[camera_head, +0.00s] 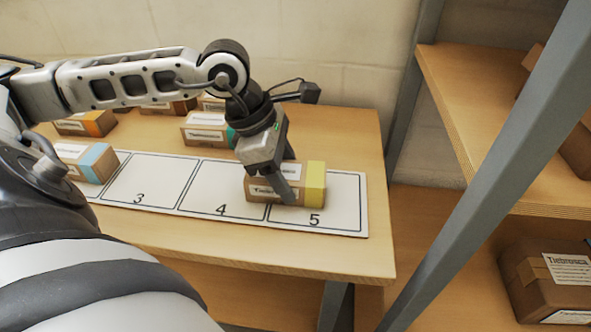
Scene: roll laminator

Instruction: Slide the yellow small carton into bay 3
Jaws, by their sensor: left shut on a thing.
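The yellow small carton (316,183) is a brown box with a yellow band on its right end and a white label on its front. It lies on the white bay mat (345,217), mostly over bay 5, its left end reaching the line with bay 4. My left gripper (285,182) points down and is shut on the carton, with one finger in front of it. The far finger is partly hidden. Bay 3 (140,182) is to the left and looks empty. My right gripper is out of view.
A carton with a light blue band (95,163) sits at the mat's left end, beside bay 3. A teal-banded carton (205,130) and several others stand behind the mat. Bay 4 (215,185) is clear. A grey-framed shelf (470,130) stands to the right.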

